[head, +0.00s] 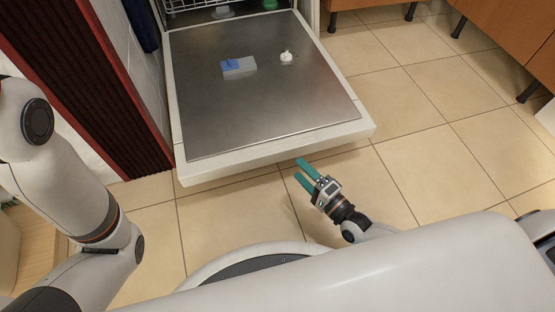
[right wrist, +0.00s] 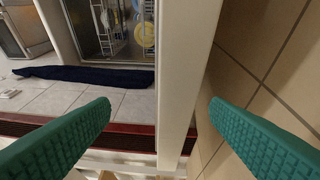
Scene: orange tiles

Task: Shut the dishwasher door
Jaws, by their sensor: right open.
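The dishwasher door (head: 280,92) is open and lies about flat, its metal inner panel facing up with a white rim. In the right wrist view the door's white edge (right wrist: 177,85) runs between the two fingers, beyond their tips. My right gripper (head: 301,171) is open and empty, with green fingers just in front of the door's near edge. It also shows in the right wrist view (right wrist: 160,105). No contact with the door is evident. My left arm is at the left of the head view, but its gripper is out of view.
On the door lie a blue and grey block (head: 238,68) and a small white item (head: 286,57). The dishwasher rack (head: 190,5) shows at the top. Wooden furniture (head: 505,30) stands at the right. The tiled floor (head: 430,130) right of the door is clear.

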